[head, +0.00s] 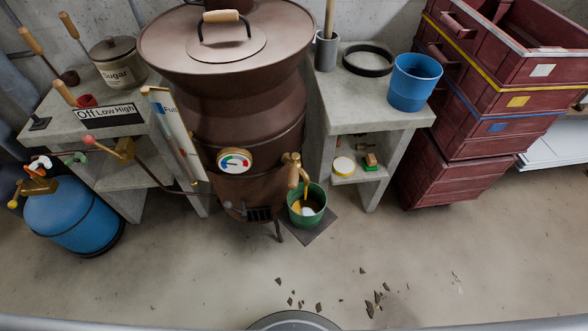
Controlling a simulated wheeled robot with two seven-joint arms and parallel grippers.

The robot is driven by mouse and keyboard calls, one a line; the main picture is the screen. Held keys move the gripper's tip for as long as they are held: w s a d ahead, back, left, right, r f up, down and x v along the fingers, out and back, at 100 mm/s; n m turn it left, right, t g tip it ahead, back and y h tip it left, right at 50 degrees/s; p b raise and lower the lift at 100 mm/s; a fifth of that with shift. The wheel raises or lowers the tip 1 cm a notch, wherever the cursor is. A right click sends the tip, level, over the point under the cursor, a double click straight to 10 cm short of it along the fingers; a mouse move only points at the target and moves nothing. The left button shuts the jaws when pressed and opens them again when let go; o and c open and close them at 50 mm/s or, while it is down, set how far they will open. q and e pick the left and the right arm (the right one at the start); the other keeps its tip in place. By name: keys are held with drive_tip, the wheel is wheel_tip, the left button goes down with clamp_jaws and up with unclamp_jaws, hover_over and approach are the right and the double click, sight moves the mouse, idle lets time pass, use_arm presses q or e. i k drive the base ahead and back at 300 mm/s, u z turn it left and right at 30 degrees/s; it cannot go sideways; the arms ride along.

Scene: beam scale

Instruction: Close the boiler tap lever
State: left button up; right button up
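The brown boiler (262,120) stands in the middle of the head view, with a round gauge (235,161) on its front. A brass tap (296,161) sticks out at its lower right. The tap's lever has a wooden handle (293,177) that points downward. A green bucket (300,218) stands below the tap. A yellowish strip and something white show inside the bucket; I cannot tell whether the strip is flowing liquid. Neither of my grippers is in view.
A blue gas bottle (75,222) stands left, with a hose toward the boiler. Concrete tables flank the boiler; the right one holds a blue tub (414,84). Red crates (470,125) are stacked at right. Dark shards (375,300) lie on the mostly open front floor.

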sight(295, 157)
drive_tip(key=z, duration=0.15)
drive_tip(key=k, duration=1.25)
drive_tip(key=u, duration=0.15)
